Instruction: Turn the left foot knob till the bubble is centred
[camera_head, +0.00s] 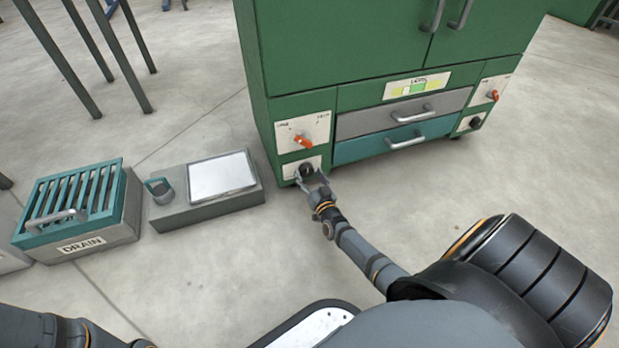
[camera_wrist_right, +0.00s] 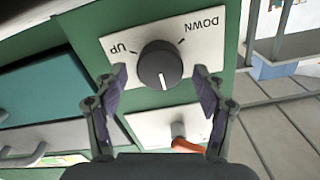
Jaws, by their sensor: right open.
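The left foot knob (camera_head: 306,170) is a round black knob on a white plate low on the green cabinet's left side. In the right wrist view the knob (camera_wrist_right: 160,64) shows a pale pointer line, with UP and DOWN printed on its plate. My right gripper (camera_head: 312,180) is at the knob. In the wrist view my right gripper (camera_wrist_right: 160,80) is open, with one finger on either side of the knob and gaps showing. The level (camera_head: 420,87) is a yellow-green strip on the cabinet front; its bubble is too small to place. My left gripper is not in view.
An orange-red lever (camera_head: 303,141) sits above the left knob and shows in the wrist view (camera_wrist_right: 186,146). Another lever (camera_head: 493,95) and a black knob (camera_head: 476,123) are at the right. A drain box (camera_head: 100,240) and a grey block (camera_head: 200,212) stand left on the floor.

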